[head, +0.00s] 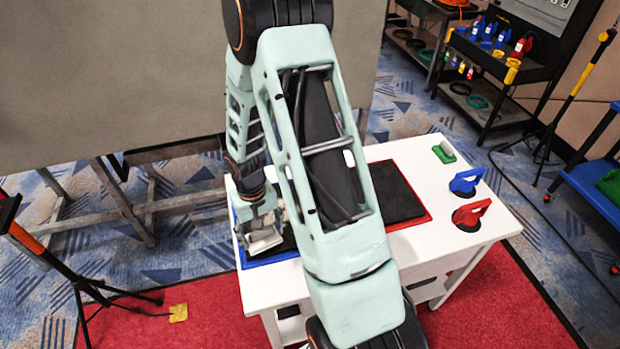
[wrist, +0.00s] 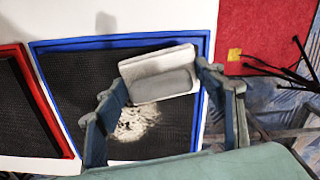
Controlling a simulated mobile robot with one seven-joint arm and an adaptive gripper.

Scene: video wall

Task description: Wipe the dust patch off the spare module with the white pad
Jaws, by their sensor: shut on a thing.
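A dark module in a blue frame (wrist: 205,48) lies flat on the white table. It also shows in the head view, mostly behind my arm, by its blue edge (head: 270,261). A pale, speckled dust patch (wrist: 138,122) lies on its dark face in the wrist view. My gripper (wrist: 156,82) is shut on the white pad (wrist: 150,62), by its grey grip block. The pad is over the module, just beyond the patch in the wrist view. I cannot tell whether it touches the face. In the head view the pad (head: 263,244) is under my gripper (head: 262,228).
A red-framed dark module (head: 397,188) lies beside the blue one. A green item (head: 444,152), a blue handled tool (head: 466,181) and a red handled tool (head: 471,214) stand at the right of the white table (head: 440,245). A large grey panel (head: 110,75) stands behind.

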